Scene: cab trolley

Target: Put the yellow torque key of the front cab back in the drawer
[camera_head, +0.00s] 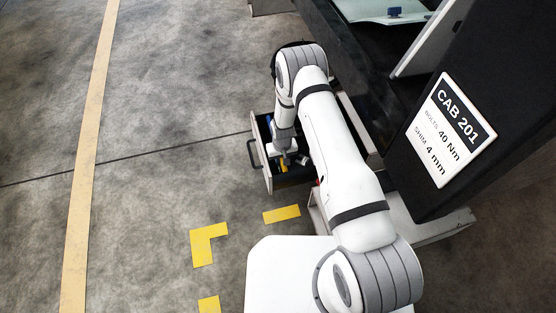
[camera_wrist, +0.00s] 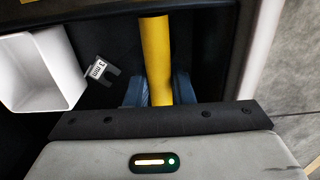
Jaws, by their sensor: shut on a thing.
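The yellow torque key (camera_wrist: 156,45) runs up and down the picture in the wrist view. My gripper (camera_wrist: 158,92) is shut on it, with one blue-grey finger on each side. In the head view my gripper (camera_head: 286,157) points down into the open drawer (camera_head: 263,165), and a bit of yellow shows at its tip. The key lies within the dark drawer's outline in the wrist view. I cannot tell whether it touches the drawer floor. Its lower end is hidden behind the gripper body.
A white bin (camera_wrist: 38,70) and a dark shim marked 3 mm (camera_wrist: 100,70) are beside the key in the drawer. A sign (camera_head: 449,130) reads CAB 201, bolts 40 Nm, shim 4 mm. Yellow floor marks (camera_head: 205,243) lie in front. Open floor is to the left.

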